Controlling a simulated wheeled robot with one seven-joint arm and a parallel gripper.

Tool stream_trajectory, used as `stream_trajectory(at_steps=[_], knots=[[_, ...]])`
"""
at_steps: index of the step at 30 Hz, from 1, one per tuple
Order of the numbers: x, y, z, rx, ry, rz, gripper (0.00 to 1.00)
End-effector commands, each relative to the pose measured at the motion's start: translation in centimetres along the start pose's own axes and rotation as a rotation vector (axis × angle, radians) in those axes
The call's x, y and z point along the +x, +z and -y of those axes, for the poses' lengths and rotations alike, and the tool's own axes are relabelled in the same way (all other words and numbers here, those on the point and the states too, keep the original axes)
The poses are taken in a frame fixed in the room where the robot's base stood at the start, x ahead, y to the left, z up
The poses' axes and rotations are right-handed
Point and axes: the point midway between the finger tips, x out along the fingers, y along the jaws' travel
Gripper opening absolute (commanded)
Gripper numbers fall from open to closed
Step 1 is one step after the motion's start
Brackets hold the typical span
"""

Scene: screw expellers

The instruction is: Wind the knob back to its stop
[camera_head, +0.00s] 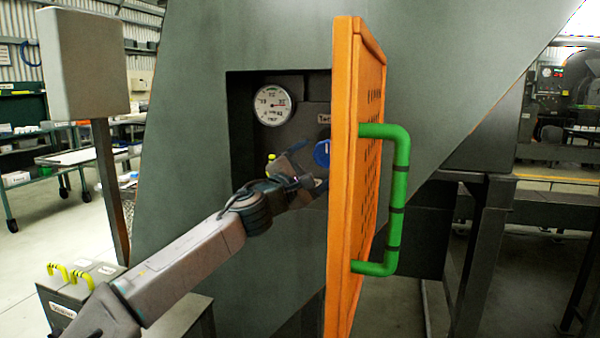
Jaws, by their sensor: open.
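A round blue knob (322,154) with a pale mark sits inside a dark recess in the grey machine housing. Its right side is partly hidden by the edge of the open orange door. My gripper (308,166) reaches into the recess from the lower left, close beside the knob. Its jaws are open; the fingertips are small and partly hidden, so I cannot tell whether they touch the knob. A label above the knob is partly cut off by the door.
The orange door (343,230) stands open right of the recess, its green handle (400,200) sticking out to the right. A round white gauge (272,105) is above my gripper. A grey box with yellow handles (75,300) stands at the lower left.

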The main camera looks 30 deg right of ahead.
Motion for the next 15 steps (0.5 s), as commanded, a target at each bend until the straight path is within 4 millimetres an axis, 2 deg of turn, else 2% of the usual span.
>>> stream_trajectory(at_steps=[1, 6, 10, 15], knots=[[-1.0, -0.1, -0.2, -0.001, 0.002, -0.002, 0.84], [-3.5, 0.0, -0.2, 0.0, 0.001, -0.002, 0.84], [-4.7, 0.0, -0.1, 0.0, 0.001, -0.001, 0.84], [-5.2, 0.0, 0.0, 0.0, 0.0, 0.0, 0.84]])
